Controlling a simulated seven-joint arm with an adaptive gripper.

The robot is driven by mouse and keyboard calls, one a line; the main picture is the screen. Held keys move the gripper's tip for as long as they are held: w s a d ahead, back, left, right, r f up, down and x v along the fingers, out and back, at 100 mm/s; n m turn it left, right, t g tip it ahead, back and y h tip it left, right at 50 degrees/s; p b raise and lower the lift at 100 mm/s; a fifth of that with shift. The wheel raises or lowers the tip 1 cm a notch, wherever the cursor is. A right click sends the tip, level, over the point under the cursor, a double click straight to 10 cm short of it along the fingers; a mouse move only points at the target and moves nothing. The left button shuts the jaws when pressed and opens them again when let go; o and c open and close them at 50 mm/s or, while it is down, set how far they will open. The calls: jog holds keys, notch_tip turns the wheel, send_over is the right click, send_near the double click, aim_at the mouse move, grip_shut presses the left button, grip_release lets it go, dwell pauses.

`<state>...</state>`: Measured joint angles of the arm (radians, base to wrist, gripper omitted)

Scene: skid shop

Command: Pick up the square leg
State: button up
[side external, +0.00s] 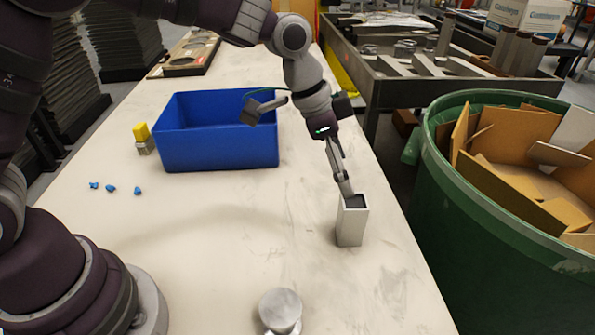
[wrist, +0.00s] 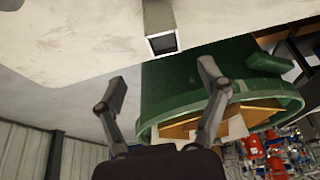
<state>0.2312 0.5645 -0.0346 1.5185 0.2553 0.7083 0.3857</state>
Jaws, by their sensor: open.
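The square leg (side external: 351,226) is a light grey hollow square tube standing upright on the table, with a dark open top. In the wrist view the square leg (wrist: 158,17) shows at the top centre, its open end facing the camera. My gripper (side external: 344,187) is at the top of the leg in the side view, pointing down and tilted; a finger overlaps the rim, and contact is unclear. In the wrist view my gripper (wrist: 162,74) has its two fingers spread wide with nothing between them, and the leg's end lies beyond the fingertips.
A blue bin (side external: 217,150) stands behind and left on the table (side external: 200,260). A yellow-topped block (side external: 143,138) and blue bits (side external: 110,189) lie to the left. A round metal piece (side external: 281,309) stands in front. A green barrel (side external: 480,235) of cardboard is right of the table edge.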

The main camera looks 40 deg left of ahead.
aim_at(354, 204)
jog(key=x, duration=1)
jog(key=shift+w+a+f, duration=0.15)
jog(key=shift+a+f, duration=0.1)
jog(key=shift+f, duration=0.25)
jog(key=shift+c, duration=0.4)
jog(key=c, duration=1.2)
jog(key=shift+r, duration=0.1)
jog(key=shift+c, duration=0.2)
